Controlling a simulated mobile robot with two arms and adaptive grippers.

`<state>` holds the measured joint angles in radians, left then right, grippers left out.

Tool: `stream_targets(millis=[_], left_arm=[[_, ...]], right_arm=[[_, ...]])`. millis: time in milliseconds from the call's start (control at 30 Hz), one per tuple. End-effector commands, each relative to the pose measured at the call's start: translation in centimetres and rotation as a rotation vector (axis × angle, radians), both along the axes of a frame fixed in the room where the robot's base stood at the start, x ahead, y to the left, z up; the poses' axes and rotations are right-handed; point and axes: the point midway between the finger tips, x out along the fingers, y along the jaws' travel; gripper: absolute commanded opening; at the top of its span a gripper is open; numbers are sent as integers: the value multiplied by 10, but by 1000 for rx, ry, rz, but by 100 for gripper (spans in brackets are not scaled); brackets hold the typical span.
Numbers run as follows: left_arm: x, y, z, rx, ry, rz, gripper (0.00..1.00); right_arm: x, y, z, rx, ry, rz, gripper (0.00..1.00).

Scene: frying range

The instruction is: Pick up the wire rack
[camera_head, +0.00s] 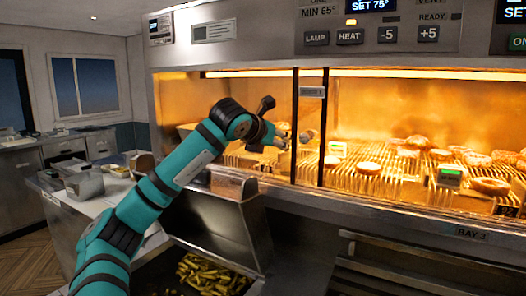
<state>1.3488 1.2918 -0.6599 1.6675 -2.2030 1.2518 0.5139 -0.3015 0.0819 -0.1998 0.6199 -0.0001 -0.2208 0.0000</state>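The arm from the left carries my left gripper (283,136) in front of the lit warming bay, near a dark upright post. Its small grey fingertips look spread apart with nothing visible between them. Inside the bay a ribbed wire rack (405,182) covers the floor, glowing orange, with several round patties or buns (368,168) on it. The rack's left part lies behind my gripper and the posts; I cannot tell whether it is one piece. The gripper appears apart from the rack. My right gripper is not in view.
Dark posts (324,130) divide the bay front. Small green displays (449,178) stand at the rack. Below my arm, a metal bin (240,232) stands above a basin of fries (215,275). A counter with containers (85,184) is at left; open floor lies at lower left.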

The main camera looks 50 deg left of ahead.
Motion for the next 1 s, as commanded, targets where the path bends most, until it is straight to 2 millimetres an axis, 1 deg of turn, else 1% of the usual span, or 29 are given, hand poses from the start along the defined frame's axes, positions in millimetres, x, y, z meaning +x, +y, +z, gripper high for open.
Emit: stream_targets(millis=[33,100,267,367,500,633,733,933,967,1000], left_arm=[[8,2,-2,-1,3,0,37],[16,5,-5,-1,2,-1,37],[25,8,-10,1,0,1,37],[33,9,-12,0,2,0,37],[53,13,-20,1,4,0,37],[67,17,-28,-2,2,-1,37],[71,19,-32,0,1,0,37],[71,19,-32,0,-1,0,37],[71,19,-32,0,-1,0,34],[71,19,-32,0,-1,0,29]], right_arm=[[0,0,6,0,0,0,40],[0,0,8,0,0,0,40],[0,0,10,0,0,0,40],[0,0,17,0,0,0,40],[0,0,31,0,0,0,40],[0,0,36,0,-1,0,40],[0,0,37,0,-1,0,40],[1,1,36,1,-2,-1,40],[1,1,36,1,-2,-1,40],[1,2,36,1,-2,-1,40]])
